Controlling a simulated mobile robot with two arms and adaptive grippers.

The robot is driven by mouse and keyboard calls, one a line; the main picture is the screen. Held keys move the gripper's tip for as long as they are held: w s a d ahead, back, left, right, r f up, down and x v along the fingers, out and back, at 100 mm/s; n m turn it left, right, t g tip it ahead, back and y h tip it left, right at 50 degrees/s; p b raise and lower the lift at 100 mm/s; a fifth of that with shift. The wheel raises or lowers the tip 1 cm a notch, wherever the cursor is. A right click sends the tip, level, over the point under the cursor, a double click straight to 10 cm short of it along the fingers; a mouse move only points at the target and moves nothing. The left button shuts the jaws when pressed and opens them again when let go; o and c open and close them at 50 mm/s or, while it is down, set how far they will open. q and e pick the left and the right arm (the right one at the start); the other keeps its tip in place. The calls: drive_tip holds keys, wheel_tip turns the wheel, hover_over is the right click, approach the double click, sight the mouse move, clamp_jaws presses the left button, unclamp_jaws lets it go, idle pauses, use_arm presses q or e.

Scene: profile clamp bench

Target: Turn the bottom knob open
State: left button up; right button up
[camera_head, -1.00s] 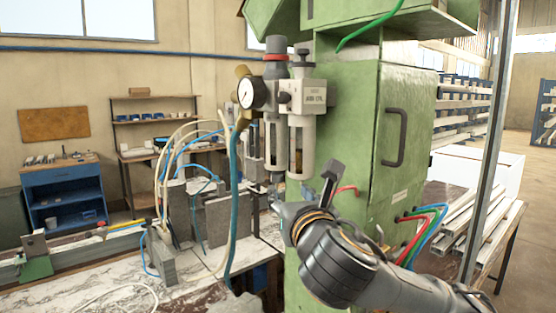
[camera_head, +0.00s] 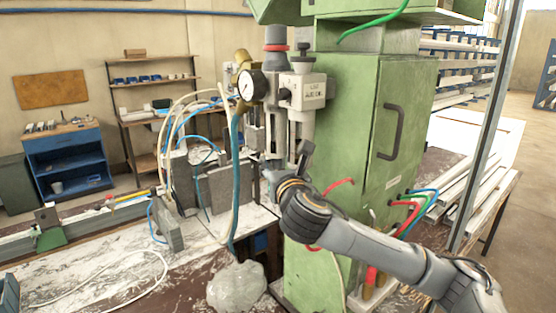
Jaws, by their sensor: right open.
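The air filter-regulator unit hangs on the left side of the green cabinet (camera_head: 345,120). It has a grey top knob with a red ring (camera_head: 275,38), a round gauge (camera_head: 251,85) and two upright bowls, the right one (camera_head: 300,128) paler. My right gripper (camera_head: 288,165) is just below the bowls, its dark finger standing up in front of their lower ends. It is open, and I see nothing held in it. The bottom knob is hidden behind my gripper and wrist, so I cannot tell whether they touch. My left gripper is not in view.
Pale and blue hoses (camera_head: 233,180) hang left of the unit. A crumpled clear bag (camera_head: 238,287) lies on the bench below. Red, green and blue hoses (camera_head: 415,205) leave the cabinet near my right arm. The cabinet's dark handle (camera_head: 390,132) sticks out on the right.

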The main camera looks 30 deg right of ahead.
clamp_jaws()
